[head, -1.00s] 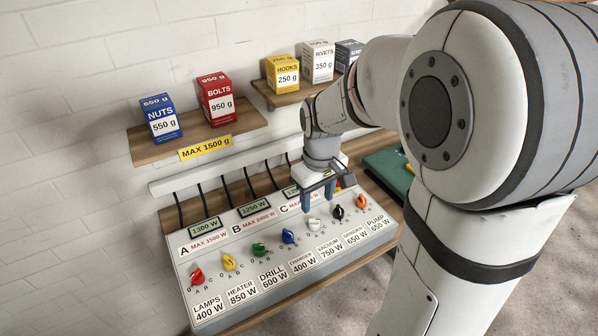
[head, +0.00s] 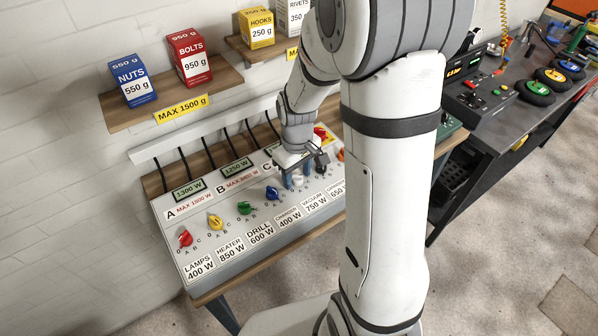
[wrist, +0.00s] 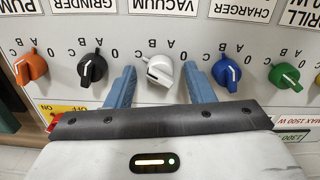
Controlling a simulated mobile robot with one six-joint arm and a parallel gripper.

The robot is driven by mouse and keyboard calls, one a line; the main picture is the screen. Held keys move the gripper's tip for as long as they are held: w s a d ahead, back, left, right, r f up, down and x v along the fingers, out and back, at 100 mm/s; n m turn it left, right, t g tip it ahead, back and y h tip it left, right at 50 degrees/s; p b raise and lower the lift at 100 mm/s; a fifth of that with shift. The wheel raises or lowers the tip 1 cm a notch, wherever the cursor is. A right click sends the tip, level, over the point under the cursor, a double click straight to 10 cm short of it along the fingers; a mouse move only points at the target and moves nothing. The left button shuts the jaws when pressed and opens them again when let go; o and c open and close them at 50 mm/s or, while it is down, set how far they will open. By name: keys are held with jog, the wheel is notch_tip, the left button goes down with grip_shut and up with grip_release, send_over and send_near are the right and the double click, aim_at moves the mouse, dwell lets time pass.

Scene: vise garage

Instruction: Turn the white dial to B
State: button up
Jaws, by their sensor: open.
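The fingers are open, with a gap on each side of the dial. Letters 0, A, B, C ring the dial; I cannot tell which one its pointer marks. In the head view my gripper (head: 298,178) is low over the panel, and its fingers partly hide the white dial.
The black dial (wrist: 92,68) and blue dial (wrist: 226,72) are close outside the fingers. Red (head: 185,238), yellow (head: 215,222) and green (head: 244,208) dials are farther left. A shelf (head: 130,117) with boxes hangs above. A dark workbench (head: 480,110) stands at right.

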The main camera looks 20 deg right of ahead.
jog(key=c, duration=0.9)
jog(key=shift+d, duration=0.1)
jog(key=shift+c, duration=0.4)
jog(key=shift+m, duration=0.3)
jog(key=shift+m+b, duration=0.55)
jog(key=shift+m, duration=0.65)
jog(key=m+b, duration=0.1)
jog(key=m, duration=0.3)
jog(key=shift+m, duration=0.4)
